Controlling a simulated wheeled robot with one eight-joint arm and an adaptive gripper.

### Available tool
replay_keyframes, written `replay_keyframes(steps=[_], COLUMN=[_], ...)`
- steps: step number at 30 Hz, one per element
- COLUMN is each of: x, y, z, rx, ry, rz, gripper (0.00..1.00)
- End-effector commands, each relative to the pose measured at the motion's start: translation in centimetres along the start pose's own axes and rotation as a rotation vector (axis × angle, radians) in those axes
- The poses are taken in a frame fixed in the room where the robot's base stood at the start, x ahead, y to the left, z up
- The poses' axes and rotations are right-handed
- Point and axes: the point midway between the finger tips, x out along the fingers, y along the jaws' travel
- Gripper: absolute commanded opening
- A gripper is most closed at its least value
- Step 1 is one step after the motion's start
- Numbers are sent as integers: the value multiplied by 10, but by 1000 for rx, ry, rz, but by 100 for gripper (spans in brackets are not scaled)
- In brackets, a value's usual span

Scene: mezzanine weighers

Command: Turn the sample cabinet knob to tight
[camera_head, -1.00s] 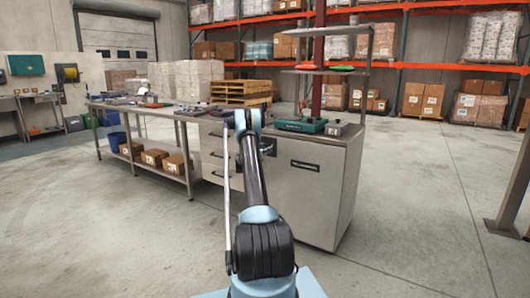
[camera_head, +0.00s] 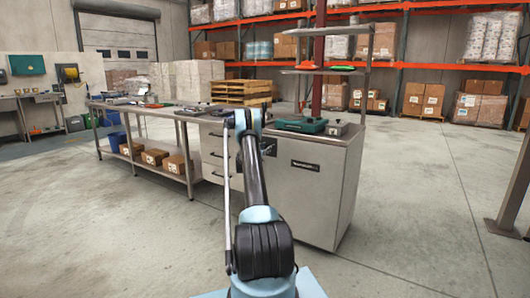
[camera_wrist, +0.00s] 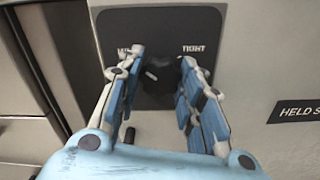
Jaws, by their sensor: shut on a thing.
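The sample cabinet (camera_head: 312,200) is a pale metal cabinet in front of my arm in the head view. Its dark knob plate (camera_wrist: 204,24) fills the upper middle of the wrist view. The black knob (camera_wrist: 161,74) sits on this plate, between the blue-padded fingers of my gripper (camera_wrist: 162,60), which is shut on it. The word TIGHT shows at the plate's upper right. The label at the upper left is partly hidden by the left finger. A small pale spot shows on the knob's left side, but I cannot tell which way the knob points. In the head view my arm hides the knob.
A black label (camera_wrist: 298,110) reading HELD S is right of the plate. Drawers (camera_head: 213,158) and a long steel workbench (camera_head: 150,111) adjoin the cabinet on the left. A green case (camera_head: 300,125) lies on the cabinet top.

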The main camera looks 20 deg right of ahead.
Motion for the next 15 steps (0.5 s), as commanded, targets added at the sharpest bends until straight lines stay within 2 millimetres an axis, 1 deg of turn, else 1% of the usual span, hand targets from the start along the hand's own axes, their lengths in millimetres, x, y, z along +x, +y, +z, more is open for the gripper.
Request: replay_keyframes(steps=[1, 15], x=[-1, -2], y=[2, 2], z=[-1, -2], rx=[36, 479], ry=[1, 3], rz=[4, 5], gripper=[10, 10])
